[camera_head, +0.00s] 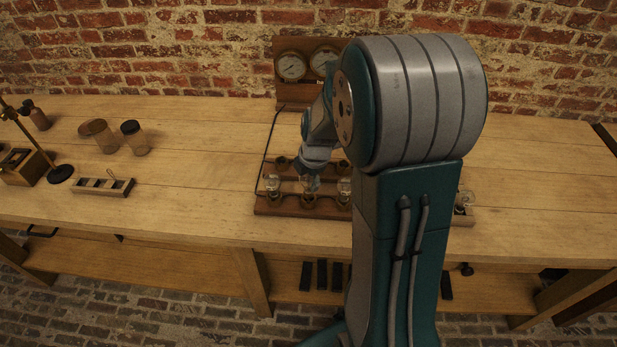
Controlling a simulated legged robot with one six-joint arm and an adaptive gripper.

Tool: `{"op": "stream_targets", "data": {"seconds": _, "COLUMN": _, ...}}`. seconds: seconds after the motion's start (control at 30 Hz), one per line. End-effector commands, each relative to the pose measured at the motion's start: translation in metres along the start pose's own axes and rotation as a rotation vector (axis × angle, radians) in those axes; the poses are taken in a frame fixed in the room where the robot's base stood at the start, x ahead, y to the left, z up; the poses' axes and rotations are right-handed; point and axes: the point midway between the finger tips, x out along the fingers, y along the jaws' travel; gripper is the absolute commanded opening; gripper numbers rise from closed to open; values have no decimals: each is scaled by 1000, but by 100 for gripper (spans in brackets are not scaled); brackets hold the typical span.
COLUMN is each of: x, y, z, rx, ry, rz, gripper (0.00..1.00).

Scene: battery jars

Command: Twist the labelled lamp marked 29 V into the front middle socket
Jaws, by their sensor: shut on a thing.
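My gripper (311,180) is low over the wooden socket board, shut on a glass lamp (313,184). The lamp is small and mostly covered by the fingers, and no 29 V label can be read. It is right above or at the front middle socket (308,200); I cannot tell whether it is seated. A clear lamp (272,183) stands at the front left socket, and another (344,186) at the front right. A socket (282,163) shows in the back row; my arm hides others. The socket board (290,211) lies near the bench's front edge.
Two gauges on a wooden panel (306,84) stand behind. My arm hides most of a rack (463,220) at right with a lamp. The bench (205,150) between is clear.

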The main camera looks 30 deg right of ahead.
Motion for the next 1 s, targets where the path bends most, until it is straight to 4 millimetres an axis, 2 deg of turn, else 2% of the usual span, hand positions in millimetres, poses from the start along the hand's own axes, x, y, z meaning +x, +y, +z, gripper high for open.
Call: {"op": "stream_targets", "data": {"seconds": 1.0, "x": 13, "y": -4, "z": 1, "rx": 0, "ry": 0, "rz": -1, "gripper": 20}}
